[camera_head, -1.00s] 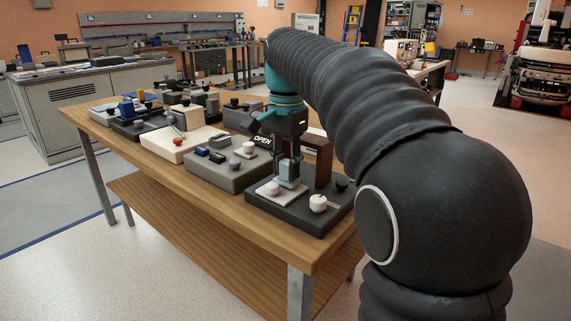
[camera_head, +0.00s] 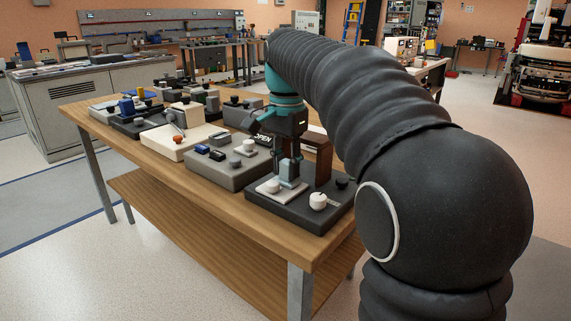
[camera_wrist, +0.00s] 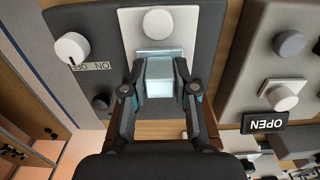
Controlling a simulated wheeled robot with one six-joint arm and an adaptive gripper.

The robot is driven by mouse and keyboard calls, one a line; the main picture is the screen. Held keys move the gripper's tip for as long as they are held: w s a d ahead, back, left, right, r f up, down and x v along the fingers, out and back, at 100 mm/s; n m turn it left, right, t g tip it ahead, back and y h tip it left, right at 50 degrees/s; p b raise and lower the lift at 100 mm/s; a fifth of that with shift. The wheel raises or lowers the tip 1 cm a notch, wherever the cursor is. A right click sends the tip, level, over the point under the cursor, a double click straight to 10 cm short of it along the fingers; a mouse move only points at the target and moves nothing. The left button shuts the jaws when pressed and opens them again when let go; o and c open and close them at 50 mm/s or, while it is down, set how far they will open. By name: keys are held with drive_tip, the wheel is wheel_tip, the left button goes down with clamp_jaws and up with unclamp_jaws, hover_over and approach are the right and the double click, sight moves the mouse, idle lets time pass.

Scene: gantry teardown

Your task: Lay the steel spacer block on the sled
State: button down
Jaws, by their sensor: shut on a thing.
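The steel spacer block (camera_wrist: 160,76), a pale grey-blue block, is between the fingertips of my gripper (camera_wrist: 160,84). It also shows in the head view (camera_head: 289,170), below my gripper (camera_head: 288,160). My gripper is shut on it. The sled, a white plate with a round white knob (camera_wrist: 131,20), lies on a dark grey base. The block is over the sled's near part, just above or touching it; I cannot tell which. A pale bluish patch (camera_wrist: 160,53) shows on the sled beside the block. The block's underside is hidden.
The dark base (camera_head: 296,220) also carries a white ON/OFF knob (camera_head: 318,201) and a dark knob (camera_wrist: 100,102). A brown upright block (camera_head: 319,160) stands behind my gripper. A grey unit with an OPEN sign (camera_wrist: 265,123) is close beside. Several other units crowd the wooden table (camera_head: 215,205).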

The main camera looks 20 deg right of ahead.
drive_tip(key=shift+f, duration=0.1)
drive_tip(key=c, duration=0.8)
unclamp_jaws()
wheel_tip(320, 180, up, 12)
